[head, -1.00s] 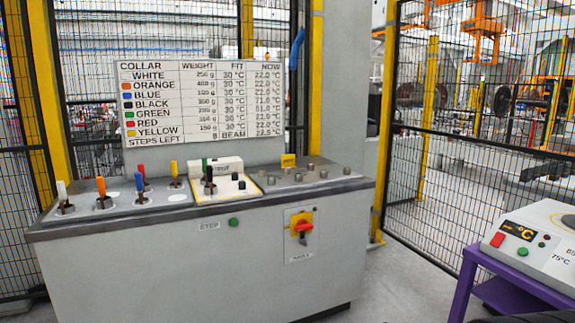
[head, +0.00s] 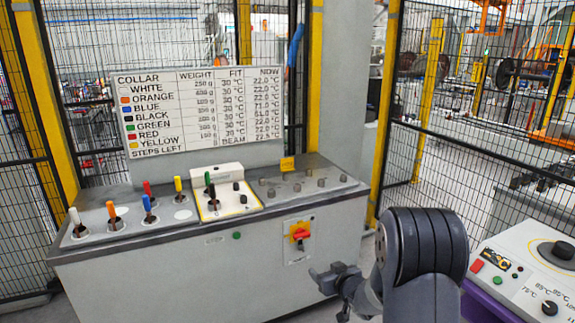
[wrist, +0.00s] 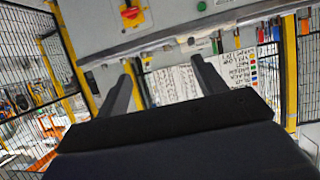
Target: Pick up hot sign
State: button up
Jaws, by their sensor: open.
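My gripper (head: 332,284) is in front of the bench, low and right of centre in the head view, well apart from the sign. In the wrist view my gripper (wrist: 165,80) shows two dark fingers spread apart with nothing between them. I cannot make out the sign in the wrist view.
A collar board (head: 205,110) stands behind. A red-yellow switch (head: 300,235) is on its front. A heater (head: 535,265) sits at right. Mesh fencing (head: 440,150) closes the back.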

aim_at(286, 164)
jog(key=i, duration=2.85)
